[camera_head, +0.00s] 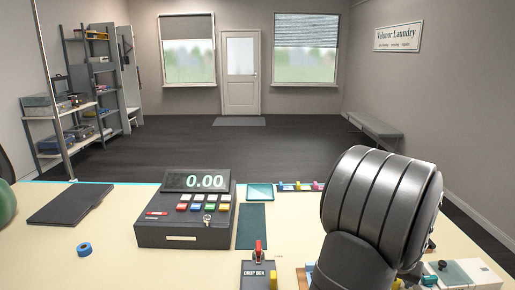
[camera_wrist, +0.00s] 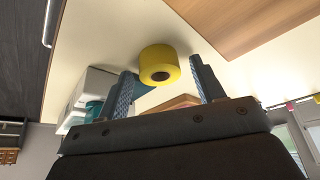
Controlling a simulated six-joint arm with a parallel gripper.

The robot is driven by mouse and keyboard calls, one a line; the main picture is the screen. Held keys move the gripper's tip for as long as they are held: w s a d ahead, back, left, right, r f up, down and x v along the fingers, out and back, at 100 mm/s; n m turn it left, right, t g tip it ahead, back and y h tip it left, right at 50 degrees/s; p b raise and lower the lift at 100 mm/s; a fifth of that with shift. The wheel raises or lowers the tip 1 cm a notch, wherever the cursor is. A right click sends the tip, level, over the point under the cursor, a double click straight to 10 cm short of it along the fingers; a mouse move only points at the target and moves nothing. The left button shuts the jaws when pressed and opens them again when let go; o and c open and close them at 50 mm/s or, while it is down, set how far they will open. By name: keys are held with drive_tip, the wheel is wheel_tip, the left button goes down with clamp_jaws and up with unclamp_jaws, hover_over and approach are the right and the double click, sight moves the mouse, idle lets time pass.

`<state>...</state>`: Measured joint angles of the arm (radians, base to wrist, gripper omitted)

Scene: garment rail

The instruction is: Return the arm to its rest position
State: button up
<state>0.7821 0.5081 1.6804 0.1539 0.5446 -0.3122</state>
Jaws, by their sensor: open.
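My gripper (camera_wrist: 163,66) shows in the wrist view as two ridged blue-grey fingers spread apart, with nothing held between them. A yellow roll with a dark centre (camera_wrist: 158,66) appears in the gap, beyond the fingertips, against the pale counter top. I cannot tell how far it is from the fingers. In the head view my dark, bulky arm fills the right foreground above the counter (camera_head: 110,262). My fingers are not visible there, and the arm hides part of the counter's right side.
A cash register (camera_head: 187,235), a black folder (camera_head: 68,204) and a blue tape roll (camera_head: 84,249) occupy the counter's left and middle. A box with a red lever (camera_head: 259,272) is at the front edge. White equipment (camera_head: 470,272) stands close to my arm at right.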

drive_tip(key=shift+r, duration=1.6)
